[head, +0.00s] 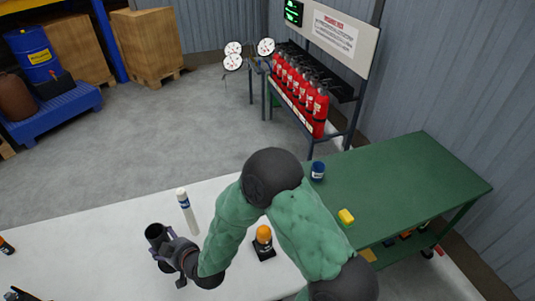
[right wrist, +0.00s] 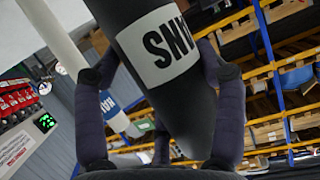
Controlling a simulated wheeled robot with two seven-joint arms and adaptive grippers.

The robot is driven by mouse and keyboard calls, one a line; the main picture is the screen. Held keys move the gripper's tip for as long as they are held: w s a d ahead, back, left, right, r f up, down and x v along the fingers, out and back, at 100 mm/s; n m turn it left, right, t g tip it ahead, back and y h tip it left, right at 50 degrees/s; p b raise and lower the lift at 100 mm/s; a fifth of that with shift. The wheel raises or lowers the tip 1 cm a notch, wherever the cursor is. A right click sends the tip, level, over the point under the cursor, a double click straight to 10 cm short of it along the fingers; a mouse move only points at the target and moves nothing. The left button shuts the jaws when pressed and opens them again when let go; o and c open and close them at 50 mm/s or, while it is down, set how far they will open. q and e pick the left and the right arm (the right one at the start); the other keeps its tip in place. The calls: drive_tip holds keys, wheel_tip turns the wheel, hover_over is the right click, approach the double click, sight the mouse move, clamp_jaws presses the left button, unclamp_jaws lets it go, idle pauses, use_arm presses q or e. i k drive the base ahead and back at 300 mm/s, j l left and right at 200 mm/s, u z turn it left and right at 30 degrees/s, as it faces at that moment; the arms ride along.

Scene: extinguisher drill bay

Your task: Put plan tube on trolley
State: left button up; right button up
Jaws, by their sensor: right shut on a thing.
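The plan tube (head: 155,232) is dark, and my right gripper (head: 168,246) is shut on it at the white table. In the right wrist view the tube (right wrist: 168,48) lies between the fingers, with a white label with black letters. Whether its lower end touches the table I cannot tell. The trolley (head: 425,175) has a green top and stands at the right, past my right arm, well away from the tube.
A white tube with a blue label (head: 187,210) stands close to the gripper. An orange-topped beacon (head: 264,236) is on the white table (head: 95,235). A blue jar (head: 318,171) and a yellow item (head: 346,216) sit on the trolley, its right half bare. Red extinguishers (head: 300,88) stand behind.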

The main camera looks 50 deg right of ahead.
sight(397, 182)
drive_tip(key=k+l+z, duration=0.1)
drive_tip(key=k+l, duration=0.2)
drive_tip(key=k+l+z, duration=0.1)
drive_tip(key=k+l, duration=0.15)
drive_tip(key=l, duration=0.15)
drive_tip(key=k+l+z, duration=0.1)
drive_tip(key=k+l, duration=0.15)
drive_tip(key=l, duration=0.15)
drive_tip(key=k+l, duration=0.25)
drive_tip(key=l, duration=0.15)
drive_tip(key=l+z, duration=0.1)
drive_tip(key=l, duration=0.4)
drive_tip(key=i+l+z, duration=0.15)
drive_tip(key=l, duration=0.35)
drive_tip(key=l+z, duration=0.1)
drive_tip(key=l, duration=0.4)
